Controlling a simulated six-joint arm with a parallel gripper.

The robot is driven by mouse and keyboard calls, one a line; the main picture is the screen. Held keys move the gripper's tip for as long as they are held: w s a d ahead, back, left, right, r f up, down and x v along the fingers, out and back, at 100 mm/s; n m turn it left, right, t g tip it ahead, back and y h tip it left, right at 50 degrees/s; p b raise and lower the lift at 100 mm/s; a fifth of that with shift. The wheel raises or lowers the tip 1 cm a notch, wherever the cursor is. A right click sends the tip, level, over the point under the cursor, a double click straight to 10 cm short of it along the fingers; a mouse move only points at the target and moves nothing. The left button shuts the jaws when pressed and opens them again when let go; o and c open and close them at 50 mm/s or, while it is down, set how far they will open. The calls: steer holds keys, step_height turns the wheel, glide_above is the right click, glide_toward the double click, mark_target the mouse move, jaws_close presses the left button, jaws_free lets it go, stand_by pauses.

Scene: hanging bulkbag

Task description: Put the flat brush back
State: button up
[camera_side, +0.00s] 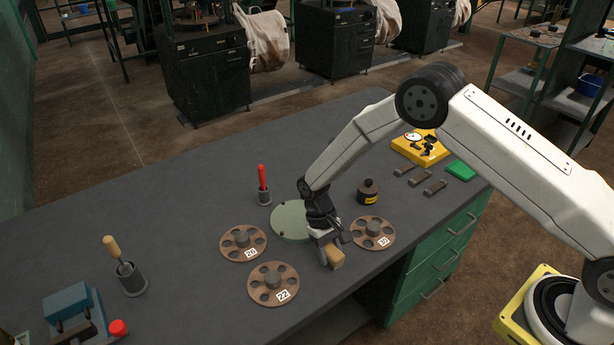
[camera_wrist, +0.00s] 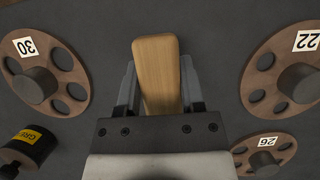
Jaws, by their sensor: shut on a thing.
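My gripper (camera_side: 328,246) is low over the bench, between the discs marked 22 and 30. It is shut on a tan wooden piece (camera_side: 336,259), which I take to be the flat brush. In the wrist view the wood (camera_wrist: 157,65) sits between the two fingers of my gripper (camera_wrist: 160,88) and reaches out past them. No bristles show, and I cannot tell whether the piece touches the bench. A grey cup (camera_side: 264,197) holds a red-handled tool. Another grey cup (camera_side: 134,284) at left holds a wooden-handled tool (camera_side: 113,249).
Brown discs marked 22 (camera_side: 264,295), 26 (camera_side: 231,251) and 30 (camera_side: 385,234) lie around my gripper. A pale green round plate (camera_side: 288,221) lies behind it, and a dark bottle (camera_side: 367,192) stands to the right. The bench's front edge is close. The back left of the bench is clear.

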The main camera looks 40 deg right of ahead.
steer(key=shift+f, duration=0.25)
steer(key=o, duration=1.1)
steer(key=shift+o, duration=0.2)
steer(key=v, duration=1.2)
steer(key=shift+r, duration=0.15)
